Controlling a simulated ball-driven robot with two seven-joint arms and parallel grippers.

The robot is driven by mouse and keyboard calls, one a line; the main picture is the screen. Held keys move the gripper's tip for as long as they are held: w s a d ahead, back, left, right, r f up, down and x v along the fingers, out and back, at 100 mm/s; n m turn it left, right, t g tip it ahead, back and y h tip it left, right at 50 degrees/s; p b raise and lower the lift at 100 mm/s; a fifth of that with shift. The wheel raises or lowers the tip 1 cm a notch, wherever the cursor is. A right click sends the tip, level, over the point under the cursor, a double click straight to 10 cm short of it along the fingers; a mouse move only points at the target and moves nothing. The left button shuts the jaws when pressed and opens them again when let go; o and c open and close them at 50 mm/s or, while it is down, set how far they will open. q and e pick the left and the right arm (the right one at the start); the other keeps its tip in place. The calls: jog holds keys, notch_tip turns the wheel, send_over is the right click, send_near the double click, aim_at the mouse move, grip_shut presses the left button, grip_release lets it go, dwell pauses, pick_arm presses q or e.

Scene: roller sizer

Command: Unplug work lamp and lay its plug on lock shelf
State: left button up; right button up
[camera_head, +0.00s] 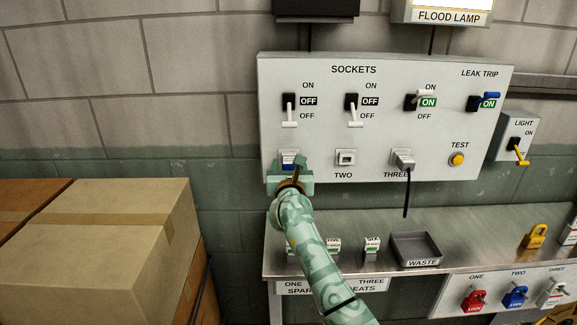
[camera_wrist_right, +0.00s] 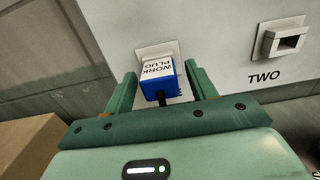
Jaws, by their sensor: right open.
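The blue work plug (camera_wrist_right: 158,84), with a white label, sits in the leftmost socket of the panel (camera_head: 385,75). My right gripper (camera_head: 290,180) is at that socket. In the right wrist view its two fingers (camera_wrist_right: 160,76) stand apart, one on each side of the plug. Whether either finger touches the plug I cannot tell. The metal shelf (camera_head: 480,228) lies below the panel. My left gripper is not in view.
Socket two (camera_head: 346,157) is empty; socket three holds a grey plug (camera_head: 404,160) with a hanging black cord. A waste tray (camera_head: 416,248) and small labelled blocks (camera_head: 372,246) stand on the shelf, with a yellow padlock (camera_head: 536,236) at right. Cardboard boxes (camera_head: 100,240) fill the left.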

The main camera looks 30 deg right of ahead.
grip_shut()
jog(key=p+v, duration=0.2)
jog(key=v, duration=0.4)
jog(key=shift+p, duration=0.35)
dwell(0.8)
jog(key=shift+g, duration=0.3)
